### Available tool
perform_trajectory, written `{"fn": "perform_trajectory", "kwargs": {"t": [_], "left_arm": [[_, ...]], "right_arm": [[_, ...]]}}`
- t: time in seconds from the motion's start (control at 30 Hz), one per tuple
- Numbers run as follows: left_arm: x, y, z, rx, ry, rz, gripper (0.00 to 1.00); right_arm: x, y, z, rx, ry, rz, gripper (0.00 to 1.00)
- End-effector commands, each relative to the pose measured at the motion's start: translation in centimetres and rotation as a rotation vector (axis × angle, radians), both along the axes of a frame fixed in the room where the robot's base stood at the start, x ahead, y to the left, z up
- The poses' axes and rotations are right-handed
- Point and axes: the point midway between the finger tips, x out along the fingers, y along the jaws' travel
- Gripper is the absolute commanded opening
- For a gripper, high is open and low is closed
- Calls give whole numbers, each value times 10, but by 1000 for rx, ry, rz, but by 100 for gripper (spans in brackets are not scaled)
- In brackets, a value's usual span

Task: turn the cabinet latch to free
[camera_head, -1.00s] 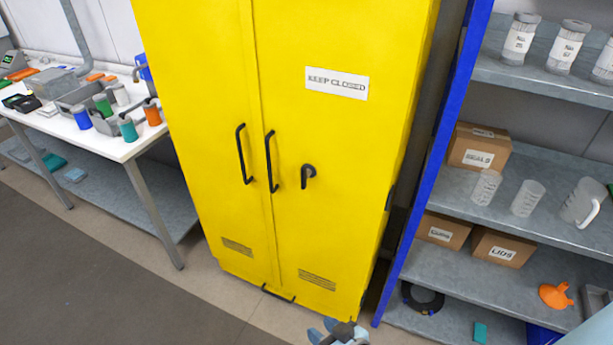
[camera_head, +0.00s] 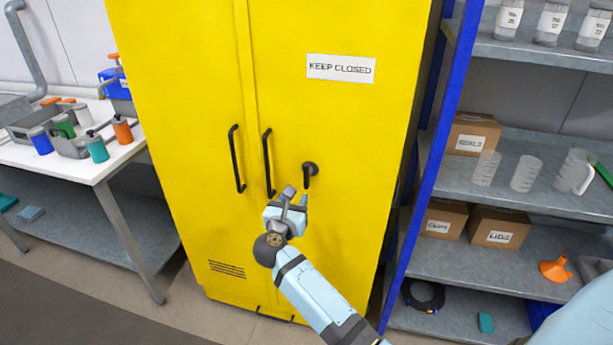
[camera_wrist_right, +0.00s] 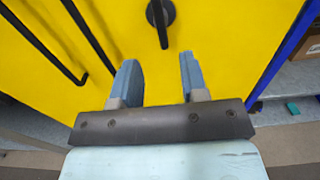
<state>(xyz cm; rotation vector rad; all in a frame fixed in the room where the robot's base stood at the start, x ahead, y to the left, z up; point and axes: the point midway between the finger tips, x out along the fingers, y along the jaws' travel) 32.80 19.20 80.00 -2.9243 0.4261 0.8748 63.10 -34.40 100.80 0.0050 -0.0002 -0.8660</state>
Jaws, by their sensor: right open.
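The yellow cabinet (camera_head: 340,130) stands closed, with a "KEEP CLOSED" label on its right door. The black latch (camera_head: 309,171) is on the right door, its lever hanging down from a round base. My right gripper (camera_head: 294,193) is just below and left of the latch in the head view. In the right wrist view the gripper (camera_wrist_right: 160,85) is open and empty, and the latch (camera_wrist_right: 161,18) lies ahead of the gap between its fingers. The fingers appear apart from the lever. My left gripper is not in view.
Two long black door handles (camera_head: 268,160) stand left of the latch. A blue-framed shelf (camera_head: 436,165) with jars and boxes is close on the right. A white table (camera_head: 90,168) with bottles and bins stands left.

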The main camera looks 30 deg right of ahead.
Motion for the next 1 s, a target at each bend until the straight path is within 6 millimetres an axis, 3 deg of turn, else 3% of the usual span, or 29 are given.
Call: {"fn": "perform_trajectory", "kwargs": {"t": [0.3, 0.5, 0.7, 1.0], "left_arm": [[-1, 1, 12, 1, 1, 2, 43], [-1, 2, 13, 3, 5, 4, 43], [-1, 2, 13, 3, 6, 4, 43], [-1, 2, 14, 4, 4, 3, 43]], "right_arm": [[44, -53, 4, -8, 1, -1, 40], [66, -77, 2, -7, 2, 2, 40], [75, -88, 1, -5, 1, 2, 40], [76, -90, 1, -4, 2, 2, 40]]}}
